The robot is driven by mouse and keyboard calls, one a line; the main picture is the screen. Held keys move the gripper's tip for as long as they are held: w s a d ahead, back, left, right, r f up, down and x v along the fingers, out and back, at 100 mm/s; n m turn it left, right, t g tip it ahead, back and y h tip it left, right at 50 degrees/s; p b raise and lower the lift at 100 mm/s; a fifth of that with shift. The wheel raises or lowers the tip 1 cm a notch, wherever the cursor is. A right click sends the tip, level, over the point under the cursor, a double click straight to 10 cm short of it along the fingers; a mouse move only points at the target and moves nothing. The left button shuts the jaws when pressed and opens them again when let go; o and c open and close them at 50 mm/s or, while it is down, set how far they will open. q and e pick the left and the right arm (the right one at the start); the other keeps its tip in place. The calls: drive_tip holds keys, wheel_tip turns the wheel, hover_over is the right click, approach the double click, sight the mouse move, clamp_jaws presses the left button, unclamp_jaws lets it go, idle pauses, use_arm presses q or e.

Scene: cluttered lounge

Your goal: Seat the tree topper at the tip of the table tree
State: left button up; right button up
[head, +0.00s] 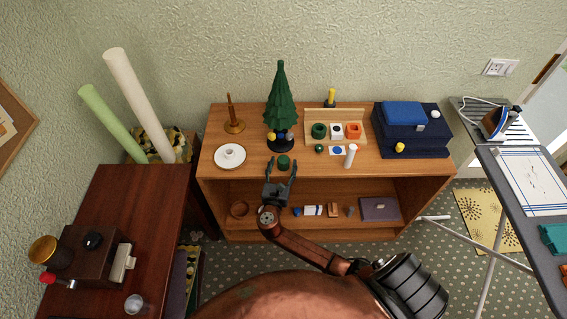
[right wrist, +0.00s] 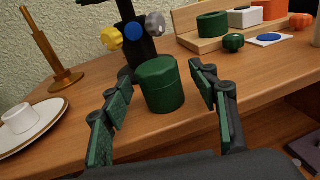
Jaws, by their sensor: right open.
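The table tree (head: 281,98) stands upright on the cabinet top, dark green on a black base. Its trunk also shows in the right wrist view (right wrist: 128,15), with yellow, blue and silver balls low on it. No plainly recognisable topper shows, and I cannot tell which piece it is. A dark green faceted canister (head: 284,162) stands at the cabinet's front edge before the tree. My right gripper (head: 281,166) is open. In the right wrist view, its fingers (right wrist: 160,75) lie on either side of the canister (right wrist: 162,84), with gaps visible. My left gripper is not in view.
On the cabinet top (head: 205,165) are a white candle dish (head: 230,156), a wooden spindle (head: 233,117), a wooden stand (head: 350,115) with coloured pieces, a white cylinder (head: 351,156) and a dark blue box (head: 425,140). A small green piece (head: 319,148) lies right of the tree.

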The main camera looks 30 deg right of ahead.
drive_tip(key=shift+w+d, duration=0.45)
drive_tip(key=shift+d, duration=0.05)
drive_tip(key=shift+c, duration=0.3)
drive_tip(key=c, duration=1.1)
